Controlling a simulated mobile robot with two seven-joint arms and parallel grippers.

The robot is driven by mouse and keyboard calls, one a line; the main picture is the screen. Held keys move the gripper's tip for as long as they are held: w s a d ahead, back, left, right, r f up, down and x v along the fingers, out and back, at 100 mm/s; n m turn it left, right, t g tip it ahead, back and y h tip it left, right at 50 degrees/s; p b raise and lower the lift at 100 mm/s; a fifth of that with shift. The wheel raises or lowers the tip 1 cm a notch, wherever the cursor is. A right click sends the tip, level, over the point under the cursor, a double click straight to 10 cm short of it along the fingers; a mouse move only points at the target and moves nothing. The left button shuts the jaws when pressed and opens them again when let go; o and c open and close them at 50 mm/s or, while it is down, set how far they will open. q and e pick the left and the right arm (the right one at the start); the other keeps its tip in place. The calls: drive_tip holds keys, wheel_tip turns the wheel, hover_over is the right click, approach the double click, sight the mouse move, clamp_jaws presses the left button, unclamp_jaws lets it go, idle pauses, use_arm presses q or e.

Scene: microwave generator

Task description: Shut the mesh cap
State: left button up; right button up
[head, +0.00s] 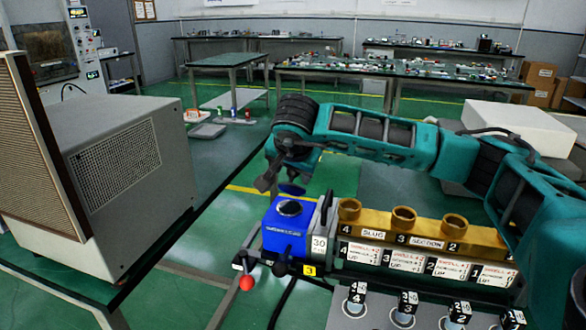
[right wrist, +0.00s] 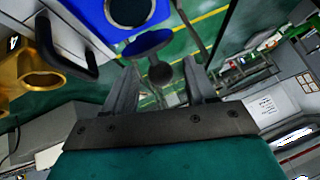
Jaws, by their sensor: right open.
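A blue box (head: 287,232) stands at the left end of the machine, with a round metal-rimmed opening (head: 289,208) on top. A blue disc-shaped cap (head: 292,189) is raised off the opening at its far side; I cannot make out mesh on it. The right wrist view shows the blue box (right wrist: 97,20) and the cap (right wrist: 148,42) beside its opening. My right gripper (head: 265,185) is open and empty, just left of and beyond the cap. In the right wrist view, the cap lies just beyond the open fingers (right wrist: 160,88). My left gripper is out of view.
A brass block (head: 425,228) with several round openings and numbered labels adjoins the box on the right. A red-knobbed lever (head: 246,283) is in front. A grey vented cabinet (head: 120,165) stands on the left table. Green floor lies behind the box.

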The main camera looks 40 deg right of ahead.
use_arm(q)
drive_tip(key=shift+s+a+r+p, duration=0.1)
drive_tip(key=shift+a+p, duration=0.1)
drive_tip(key=shift+p, duration=0.2)
use_arm(e)
drive_tip(key=v, duration=1.2)
drive_tip(key=shift+s+a+r, duration=0.15)
drive_tip(key=shift+r, duration=0.15)
